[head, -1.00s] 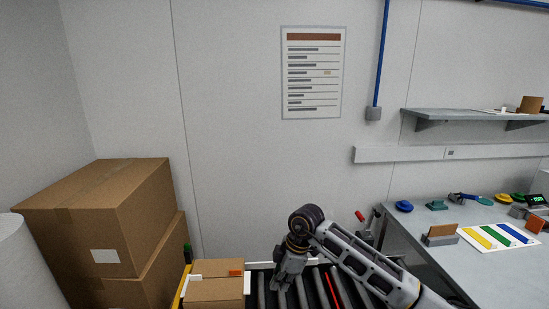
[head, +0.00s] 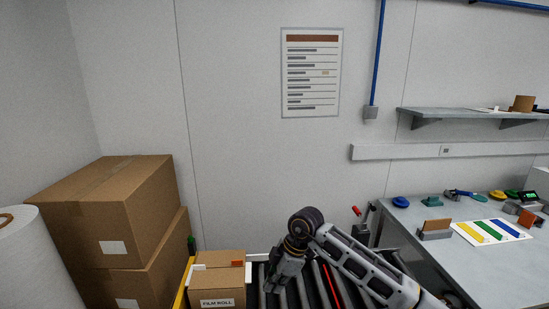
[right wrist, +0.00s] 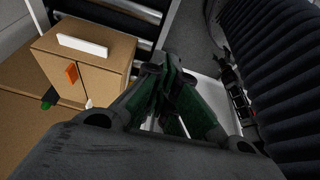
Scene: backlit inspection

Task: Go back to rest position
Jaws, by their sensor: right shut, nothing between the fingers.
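My right gripper (head: 279,281) hangs pointing down over the roller conveyor in the head view, just right of a small cardboard box. In the right wrist view its dark green fingers (right wrist: 165,112) are closed together with nothing held between them. My right arm reaches in from the lower right. The small box (head: 217,293) carries a white label reading "FILM ROLL" and an orange tag. It also shows in the right wrist view (right wrist: 75,62), apart from the fingers. My left gripper is not in view.
Conveyor rollers (head: 325,290) run under the right gripper. Large stacked cartons (head: 110,215) and a white roll (head: 30,262) stand at the left. A grey bench (head: 470,262) with a colored chart (head: 492,232) and small tools stands at the right. A shelf (head: 465,113) is above it.

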